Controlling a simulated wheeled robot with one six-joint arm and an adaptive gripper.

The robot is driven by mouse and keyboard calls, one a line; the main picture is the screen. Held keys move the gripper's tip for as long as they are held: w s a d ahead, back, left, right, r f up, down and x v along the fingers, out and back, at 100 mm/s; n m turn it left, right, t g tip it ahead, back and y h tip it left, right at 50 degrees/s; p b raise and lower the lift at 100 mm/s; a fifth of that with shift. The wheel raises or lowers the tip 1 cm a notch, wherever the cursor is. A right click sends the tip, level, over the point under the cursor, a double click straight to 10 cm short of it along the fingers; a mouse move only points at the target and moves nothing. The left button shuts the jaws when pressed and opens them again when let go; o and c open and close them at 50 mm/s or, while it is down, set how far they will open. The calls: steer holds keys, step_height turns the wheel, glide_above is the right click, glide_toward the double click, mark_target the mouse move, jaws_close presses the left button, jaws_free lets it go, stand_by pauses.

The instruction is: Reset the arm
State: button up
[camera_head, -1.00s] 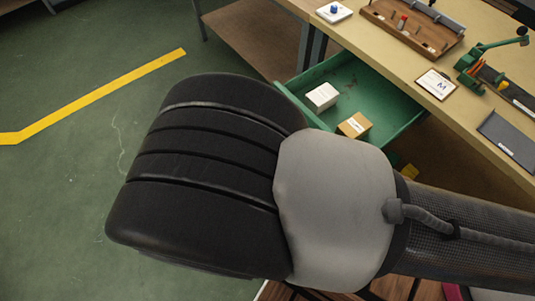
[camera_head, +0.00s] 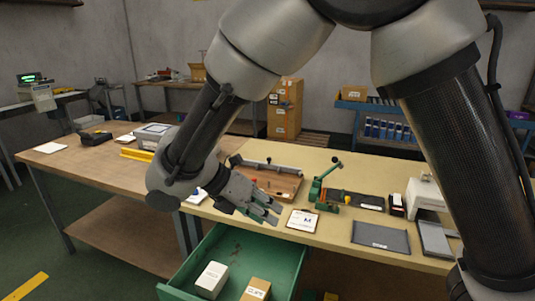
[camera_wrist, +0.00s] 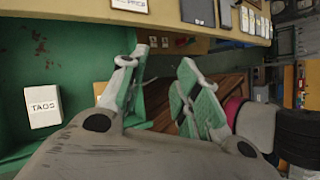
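My arm arches across the head view, and my gripper (camera_head: 270,211) hangs over the front part of the workbench, above the open green drawer (camera_head: 172,292). In the wrist view my gripper (camera_wrist: 156,68) shows two green-padded fingers spread apart with nothing between them. The drawer (camera_wrist: 18,60) lies at the left of that view, with a white box marked TAGS (camera_wrist: 42,106) in it.
The drawer holds a white box (camera_head: 211,279) and a tan box (camera_head: 256,290). On the bench (camera_head: 330,235) are a clipboard (camera_head: 302,220), a wooden tray (camera_head: 285,186), a green lever press (camera_head: 322,190) and a dark flat pad (camera_head: 380,237). Cardboard boxes (camera_head: 284,108) stand behind.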

steer(key=w+d+r+m+g+y, duration=0.1)
steer(key=d+r+m+y, duration=0.1)
steer(key=d+r+m, duration=0.6)
steer(key=w+d+r+m+g+y, duration=0.15)
steer(key=d+m, duration=0.35)
steer(key=d, duration=0.8)
steer(key=s+d+r+m+t+y, duration=0.2)
steer(key=s+d+m, duration=0.4)
steer(key=d+m, duration=0.2)
steer(key=s+d+r+m+t+y, duration=0.2)
steer(key=s+d+m, duration=0.5)
steer(key=d+m, duration=0.1)
